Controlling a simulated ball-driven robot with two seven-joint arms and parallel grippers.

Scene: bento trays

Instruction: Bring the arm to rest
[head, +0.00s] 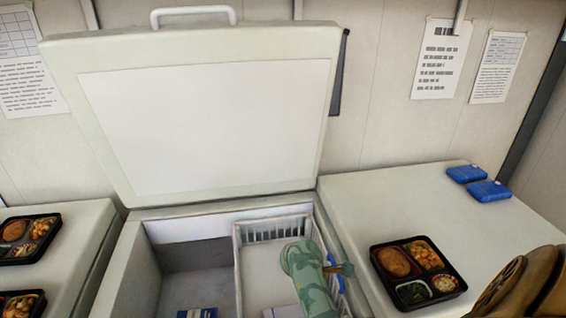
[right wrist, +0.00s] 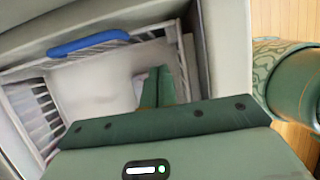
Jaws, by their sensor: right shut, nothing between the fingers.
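My right gripper (right wrist: 157,88) shows in the right wrist view as two green fingers together. It is shut and empty, and points at the white wire basket (right wrist: 22,76) below it. In the head view a green patterned link of my arm (head: 303,270) stands over the right part of the open chest freezer, in front of the basket (head: 238,262). The fingers cannot be made out clearly there. My left gripper is in neither view.
The freezer's lid (head: 205,190) stands open. A filled bento tray (head: 374,255) and two blue packs (head: 466,173) (head: 489,191) lie on the right-hand surface. Two more bento trays (head: 54,222) (head: 41,301) are at far left. The basket has a blue handle (right wrist: 88,43).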

